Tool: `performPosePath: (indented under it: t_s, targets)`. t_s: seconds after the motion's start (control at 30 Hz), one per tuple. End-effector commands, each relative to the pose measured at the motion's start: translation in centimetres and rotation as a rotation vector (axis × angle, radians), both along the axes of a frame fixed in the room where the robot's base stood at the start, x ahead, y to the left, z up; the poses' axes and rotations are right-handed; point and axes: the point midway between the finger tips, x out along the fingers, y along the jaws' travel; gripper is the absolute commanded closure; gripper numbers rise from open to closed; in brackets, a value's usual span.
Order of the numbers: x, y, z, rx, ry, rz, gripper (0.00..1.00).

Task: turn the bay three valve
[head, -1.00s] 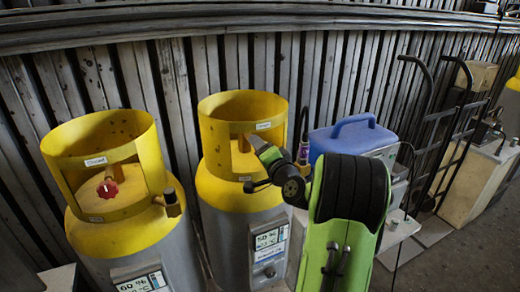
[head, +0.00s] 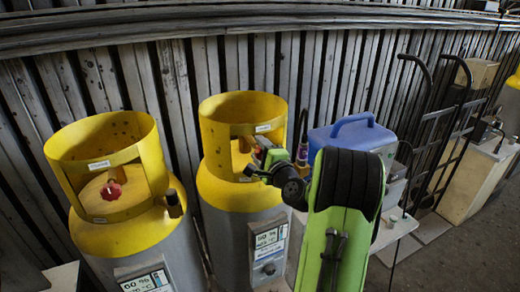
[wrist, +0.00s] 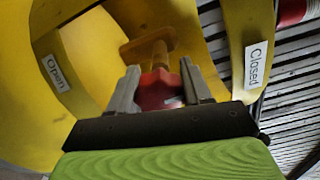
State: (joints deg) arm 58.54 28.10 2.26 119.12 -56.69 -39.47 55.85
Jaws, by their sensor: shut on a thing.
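Two yellow-topped grey tanks stand side by side in the head view. The left tank (head: 104,225) has a red valve knob (head: 111,190) inside its collar. My gripper (head: 262,160) reaches into the collar opening of the middle tank (head: 220,185). In the wrist view my gripper (wrist: 160,88) is shut on a red valve knob (wrist: 158,90), one grey finger on each side. The knob sits on a brass stem inside the yellow collar. An "Open" label (wrist: 56,72) is on the left of the collar and a "Closed" label (wrist: 256,64) on the right. Bay numbers cannot be read.
A blue case (head: 350,138) stands just right of the middle tank. A black hand truck (head: 440,140) leans further right, by a beige cabinet (head: 475,170). A corrugated wall (head: 185,90) runs close behind. Open floor lies at the lower right.

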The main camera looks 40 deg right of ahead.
Motion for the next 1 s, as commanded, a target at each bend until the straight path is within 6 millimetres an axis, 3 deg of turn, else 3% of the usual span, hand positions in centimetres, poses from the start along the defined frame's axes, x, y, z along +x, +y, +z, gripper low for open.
performPosePath:
  t_s: [0.47, 0.5, 0.67, 1.0]
  targets:
    - [-0.03, 0.01, -0.25, 0.018, 0.000, 0.000, 0.82]
    - [-0.03, 0.01, -0.25, 0.018, 0.000, 0.000, 0.50]
    - [-0.02, 0.00, -0.18, 0.017, -0.001, 0.000, 0.26]
    - [-0.67, 0.13, -0.19, 0.016, -0.003, -0.002, 0.26]
